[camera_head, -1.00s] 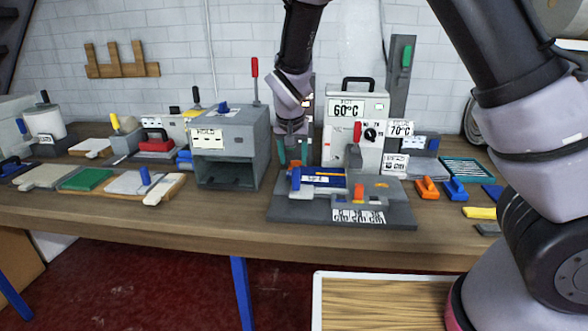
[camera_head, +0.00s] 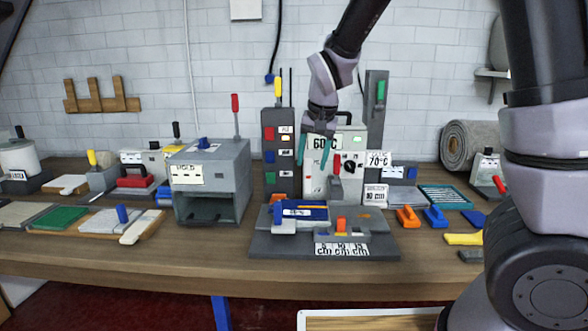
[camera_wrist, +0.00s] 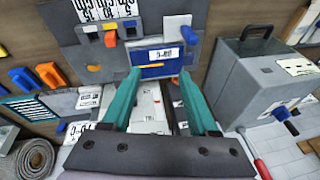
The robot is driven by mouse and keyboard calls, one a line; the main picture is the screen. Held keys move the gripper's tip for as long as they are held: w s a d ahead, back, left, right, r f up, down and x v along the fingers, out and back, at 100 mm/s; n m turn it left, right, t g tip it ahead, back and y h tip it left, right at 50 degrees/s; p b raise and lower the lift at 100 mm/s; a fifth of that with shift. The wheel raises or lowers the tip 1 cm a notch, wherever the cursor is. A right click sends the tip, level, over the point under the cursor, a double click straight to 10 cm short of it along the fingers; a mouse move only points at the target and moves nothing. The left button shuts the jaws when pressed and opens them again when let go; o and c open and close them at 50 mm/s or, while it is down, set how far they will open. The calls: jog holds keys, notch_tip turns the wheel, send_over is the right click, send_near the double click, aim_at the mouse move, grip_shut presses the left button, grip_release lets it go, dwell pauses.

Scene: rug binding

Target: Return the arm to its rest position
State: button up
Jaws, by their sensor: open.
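My gripper (camera_head: 326,152) is open and empty. Its teal fingers hang in front of the white box marked 60°C (camera_head: 318,183), above the grey fixture (camera_head: 270,246) on the bench. In the wrist view the open fingers (camera_wrist: 168,100) stand apart with nothing between them, and the blue block with a white label (camera_wrist: 165,65) shows beyond the tips. My arm comes down from the top, with its large links on the right of the head view.
A grey HOLD box (camera_head: 212,175) stands left of the fixture. A panel with coloured blocks (camera_head: 283,150) and a tall grey post (camera_head: 376,100) stand near the gripper. Orange (camera_head: 408,217) and blue (camera_head: 435,217) clamps lie right. A rolled rug (camera_head: 468,143) is at the back right.

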jog(key=s+d+r+m+t+y, duration=0.15)
jog(key=s+d+r, duration=0.45)
jog(key=d+r, duration=0.6)
jog(key=s+d+r+t, duration=0.2)
jog(key=s+d+r, duration=0.2)
jog(key=s+d, duration=0.5)
jog(key=shift+s+h, duration=0.45)
jog(key=shift+s, duration=0.95)
jog(key=shift+m+t, duration=0.25)
